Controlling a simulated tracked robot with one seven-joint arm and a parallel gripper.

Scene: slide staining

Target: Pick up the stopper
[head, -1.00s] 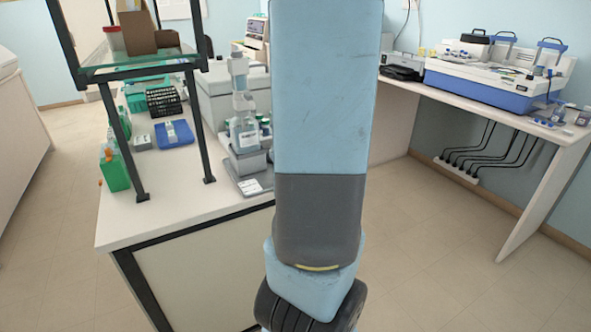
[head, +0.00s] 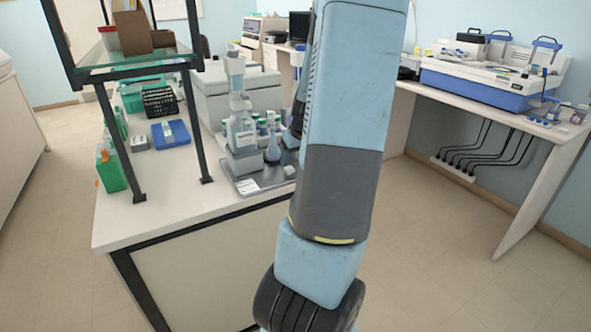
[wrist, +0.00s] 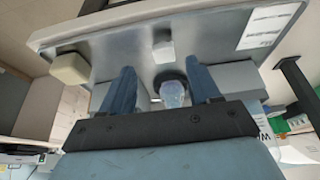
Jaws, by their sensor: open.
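In the wrist view my gripper (wrist: 163,85) is open, with its two blue fingers apart above a grey metal tray (wrist: 200,35). A rounded, translucent bluish piece (wrist: 173,94) shows between the fingers, nearer the right one; I cannot tell whether it is the stopper or the top of a glass vessel. A small white block (wrist: 163,52) lies on the tray beyond the fingertips. I cannot tell for sure which piece is the stopper. In the head view the tray (head: 262,185) carries a small flask (head: 272,147). My arm hides most of the gripper there.
Several capped bottles are behind. A black-framed shelf (head: 108,110) rises left on the bench (head: 150,215). A beige block (wrist: 70,68) sits at the tray's edge.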

